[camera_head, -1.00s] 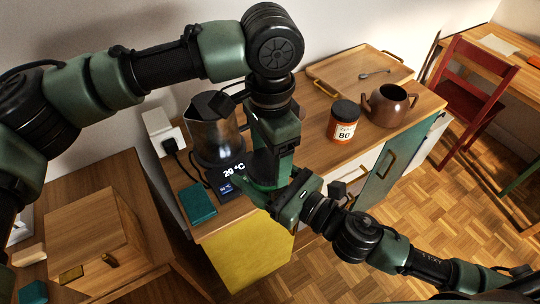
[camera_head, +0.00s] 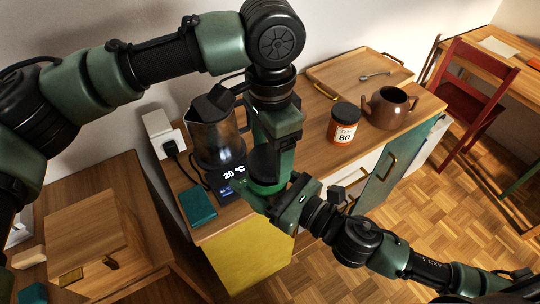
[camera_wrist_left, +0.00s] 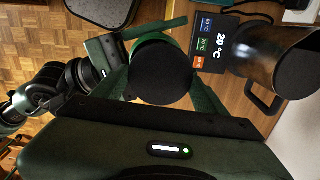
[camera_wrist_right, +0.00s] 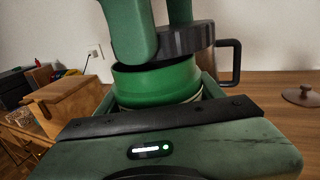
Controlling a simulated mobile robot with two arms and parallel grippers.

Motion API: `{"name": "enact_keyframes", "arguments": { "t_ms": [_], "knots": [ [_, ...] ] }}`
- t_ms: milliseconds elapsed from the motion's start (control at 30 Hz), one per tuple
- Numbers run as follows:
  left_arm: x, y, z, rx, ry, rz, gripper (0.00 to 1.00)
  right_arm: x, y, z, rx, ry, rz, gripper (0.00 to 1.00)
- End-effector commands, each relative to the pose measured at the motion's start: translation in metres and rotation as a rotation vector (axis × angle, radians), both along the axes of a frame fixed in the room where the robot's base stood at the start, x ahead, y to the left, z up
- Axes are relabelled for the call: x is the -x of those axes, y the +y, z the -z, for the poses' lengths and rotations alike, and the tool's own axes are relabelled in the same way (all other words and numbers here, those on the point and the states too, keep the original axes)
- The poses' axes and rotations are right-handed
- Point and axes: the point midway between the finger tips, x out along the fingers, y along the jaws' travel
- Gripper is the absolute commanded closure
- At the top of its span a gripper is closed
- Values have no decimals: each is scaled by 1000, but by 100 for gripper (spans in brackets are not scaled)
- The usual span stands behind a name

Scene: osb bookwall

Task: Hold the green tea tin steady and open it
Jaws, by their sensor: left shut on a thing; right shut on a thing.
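The green tea tin (camera_head: 268,188) stands near the front of the wooden counter, largely hidden in the head view by my arms. In the right wrist view its green body (camera_wrist_right: 155,82) is clear, with my right gripper (camera_head: 282,200) shut around it from the side. My left gripper (camera_head: 272,158) comes from above and is shut on the tin's dark round lid (camera_wrist_right: 187,40). The lid is tilted and lifted off the rim, with a dark gap showing under it. The left wrist view shows the lid's black top (camera_wrist_left: 163,75), offset from the green body (camera_wrist_left: 150,40).
A kettle (camera_head: 217,135) on its display base stands close behind the tin. A teal box (camera_head: 197,206) lies at the counter's left. An orange jar (camera_head: 343,125), a brown teapot (camera_head: 390,108) and a tray with a spoon (camera_head: 340,72) are farther right.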

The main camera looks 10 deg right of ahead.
Motion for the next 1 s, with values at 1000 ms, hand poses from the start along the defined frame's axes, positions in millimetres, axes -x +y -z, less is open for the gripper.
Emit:
{"name": "enact_keyframes", "arguments": {
  "t_ms": [1000],
  "knots": [
    [3,1,-46,-10,9,3,76,-5,-4,-3,-1,-4,14,100]
  ]
}}
